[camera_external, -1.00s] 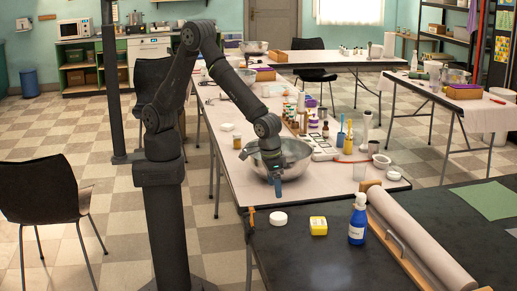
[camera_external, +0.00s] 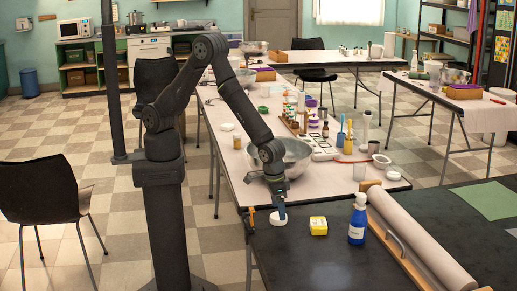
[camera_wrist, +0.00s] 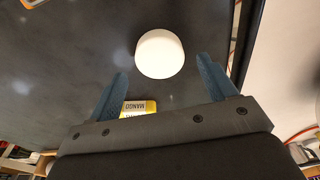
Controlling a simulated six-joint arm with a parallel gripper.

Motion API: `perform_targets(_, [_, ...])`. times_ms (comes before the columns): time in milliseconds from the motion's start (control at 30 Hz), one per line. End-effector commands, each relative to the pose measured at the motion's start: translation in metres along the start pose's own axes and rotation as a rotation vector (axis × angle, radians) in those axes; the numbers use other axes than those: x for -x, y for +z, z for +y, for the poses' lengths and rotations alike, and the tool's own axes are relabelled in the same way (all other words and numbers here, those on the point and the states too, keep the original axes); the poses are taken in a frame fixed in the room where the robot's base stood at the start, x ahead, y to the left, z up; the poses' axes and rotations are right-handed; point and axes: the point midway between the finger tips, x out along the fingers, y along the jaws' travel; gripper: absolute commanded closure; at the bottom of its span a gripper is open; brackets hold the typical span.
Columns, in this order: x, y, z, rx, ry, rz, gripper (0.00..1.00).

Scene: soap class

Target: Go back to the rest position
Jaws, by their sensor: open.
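My gripper (camera_external: 281,211) is open, with nothing between its blue fingers. A yellow box (camera_external: 318,226) stands to the right of the white piece.
A metal bowl (camera_external: 296,158) sits behind my gripper on the light table, among bottles and cups. The black tabletop (camera_external: 320,265) is clear at the front.

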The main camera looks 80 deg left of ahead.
Motion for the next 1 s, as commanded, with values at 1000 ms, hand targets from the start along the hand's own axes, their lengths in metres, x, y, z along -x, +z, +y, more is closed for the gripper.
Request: perform_targets(1000, [0.027, 0.003, 0.000, 0.000, 0.002, 0.001, 0.23])
